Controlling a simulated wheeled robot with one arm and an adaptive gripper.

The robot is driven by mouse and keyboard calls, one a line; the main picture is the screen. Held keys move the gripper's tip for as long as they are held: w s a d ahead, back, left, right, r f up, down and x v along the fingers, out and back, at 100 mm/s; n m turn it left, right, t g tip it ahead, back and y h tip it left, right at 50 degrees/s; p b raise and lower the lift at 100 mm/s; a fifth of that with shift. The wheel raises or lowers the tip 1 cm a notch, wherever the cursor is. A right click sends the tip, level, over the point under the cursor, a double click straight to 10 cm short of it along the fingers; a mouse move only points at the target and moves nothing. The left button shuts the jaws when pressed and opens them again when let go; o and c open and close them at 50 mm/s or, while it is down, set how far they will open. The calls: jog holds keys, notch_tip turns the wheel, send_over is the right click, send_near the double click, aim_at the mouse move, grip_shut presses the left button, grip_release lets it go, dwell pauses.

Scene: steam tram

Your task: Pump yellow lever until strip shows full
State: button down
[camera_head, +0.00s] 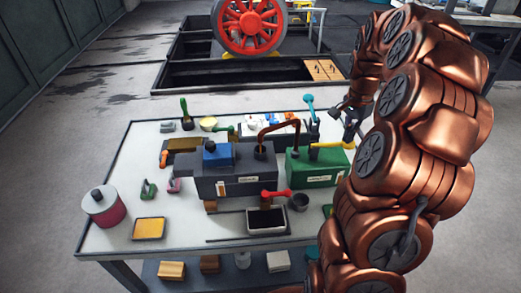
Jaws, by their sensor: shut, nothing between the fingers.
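A yellow lever (328,145) lies roughly level across the top of a green box (308,168) on the table. The green box has a small pale label on its front; I cannot make out a fill strip or its reading. My copper arm comes in from the right and hides part of the table's right side. My gripper (350,124) is small and dark in this view, just above and behind the lever's right end. It is shut and holds nothing. I cannot tell whether it touches the lever.
A grey machine (228,180) with a blue block and copper pipe stands left of the green box. A red-handled valve (276,194), black tray (267,220), yellow tray (148,228) and red-and-white can (103,207) are nearer. The table (120,190) has free room at left.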

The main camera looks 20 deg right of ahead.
jog(key=shift+f+b, duration=0.3)
jog(key=shift+f, duration=0.55)
jog(key=shift+r+p, duration=1)
jog(key=shift+r, duration=2.15)
jog(key=shift+f, duration=0.1)
dwell(0.6)
dwell(0.7)
notch_tip(320, 180, up, 6)
jog(key=p, duration=0.2)
dwell(0.5)
